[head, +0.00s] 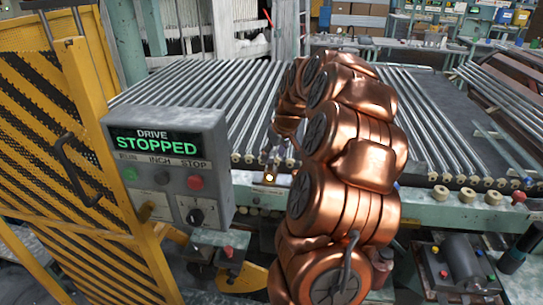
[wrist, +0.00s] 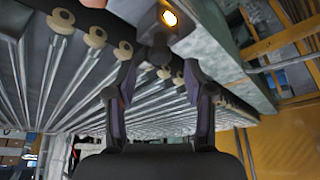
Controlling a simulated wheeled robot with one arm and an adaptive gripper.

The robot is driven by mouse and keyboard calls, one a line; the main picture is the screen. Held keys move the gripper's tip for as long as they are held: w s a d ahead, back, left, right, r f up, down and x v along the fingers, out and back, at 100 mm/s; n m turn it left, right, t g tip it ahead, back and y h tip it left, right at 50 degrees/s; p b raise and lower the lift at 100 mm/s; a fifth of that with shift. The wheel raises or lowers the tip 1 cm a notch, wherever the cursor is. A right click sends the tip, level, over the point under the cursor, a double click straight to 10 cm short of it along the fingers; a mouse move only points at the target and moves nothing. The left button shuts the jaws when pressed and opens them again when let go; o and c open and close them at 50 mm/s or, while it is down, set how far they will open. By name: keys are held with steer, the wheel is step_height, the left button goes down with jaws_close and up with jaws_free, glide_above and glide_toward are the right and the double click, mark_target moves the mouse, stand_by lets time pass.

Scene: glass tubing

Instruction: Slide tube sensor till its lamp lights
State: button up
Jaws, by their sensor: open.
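The tube sensor (wrist: 152,33) is a small grey block on the rail in the wrist view, with a round lamp on its face. The lamp (wrist: 170,18) glows warm yellow. In the head view the lit sensor (head: 270,178) sits at the front edge of the roller bed, just left of my arm. My gripper (wrist: 160,70) is open in the wrist view, its two dark fingers apart with nothing held between them. The sensor lies beyond the fingertips, apart from them as far as I can tell. In the head view my copper arm hides most of the gripper.
Glass tubes (head: 190,95) lie in rows across the bed, with pale round end pieces along the front rail (head: 445,212). A control box (head: 165,165) reads "DRIVE STOPPED". A yellow guard gate (head: 60,130) stands at left. Bottles and equipment stand at lower right.

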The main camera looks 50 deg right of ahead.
mark_target(272, 163)
steer(key=shift+x, duration=1.3)
jaws_close()
